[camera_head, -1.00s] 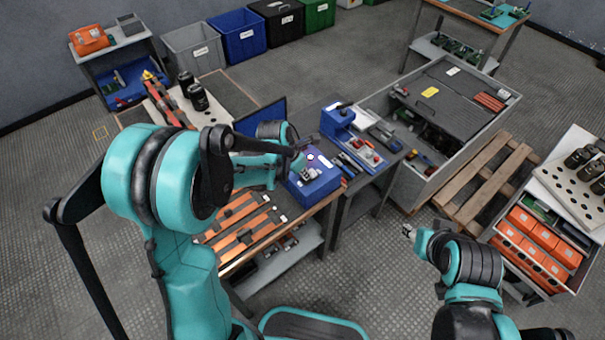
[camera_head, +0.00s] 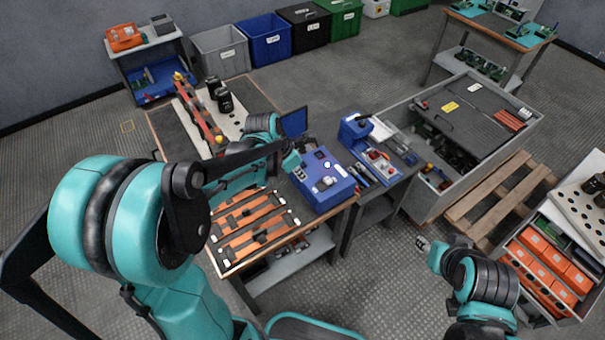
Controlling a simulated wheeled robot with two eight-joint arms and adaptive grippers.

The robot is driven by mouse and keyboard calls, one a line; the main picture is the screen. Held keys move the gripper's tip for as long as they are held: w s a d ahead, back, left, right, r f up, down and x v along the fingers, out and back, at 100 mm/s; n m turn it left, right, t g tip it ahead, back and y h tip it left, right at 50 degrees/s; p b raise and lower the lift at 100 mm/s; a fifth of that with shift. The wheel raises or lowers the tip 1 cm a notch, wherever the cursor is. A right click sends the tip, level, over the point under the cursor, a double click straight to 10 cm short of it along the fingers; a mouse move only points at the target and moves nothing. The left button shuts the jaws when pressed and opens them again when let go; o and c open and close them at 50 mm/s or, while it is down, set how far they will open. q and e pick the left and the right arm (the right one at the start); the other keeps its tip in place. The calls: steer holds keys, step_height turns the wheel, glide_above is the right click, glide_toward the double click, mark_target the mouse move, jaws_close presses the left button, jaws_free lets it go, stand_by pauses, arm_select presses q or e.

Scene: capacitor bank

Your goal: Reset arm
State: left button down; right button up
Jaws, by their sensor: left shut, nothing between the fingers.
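My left arm reaches in from the left over the workbench. My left gripper (camera_head: 297,166) is shut and empty, at the left side of the blue box-shaped device (camera_head: 324,186) on the bench; I cannot tell whether it touches it. My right gripper (camera_head: 424,243) is at the lower right, over open floor and away from the benches. Its fingers are small and I cannot tell whether they are open. Orange strips with dark clips (camera_head: 255,222) lie on the front of the bench, below my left arm.
Black cylinders (camera_head: 222,97) stand at the back of the bench. A grey crate (camera_head: 420,200) and wooden pallet (camera_head: 497,190) are to the right. A rack with orange boxes (camera_head: 548,262) stands at the lower right. Bins (camera_head: 270,42) line the back. Floor between bench and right arm is clear.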

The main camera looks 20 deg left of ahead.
arm_select(q)
steer(key=shift+s, duration=0.1)
stand_by(0.4)
steer(key=s+r+m+t+y, duration=0.1)
steer(key=s+r+m, duration=0.3)
steer(key=m, duration=1)
steer(key=s+r+m+t+y, duration=0.1)
steer(key=s+r+m, duration=0.3)
steer(key=s+m, duration=0.7)
steer(key=m+t, duration=0.1)
steer(key=m, duration=0.2)
steer(key=shift+s+d+t+y, duration=0.25)
steer(key=shift+t+y, duration=0.15)
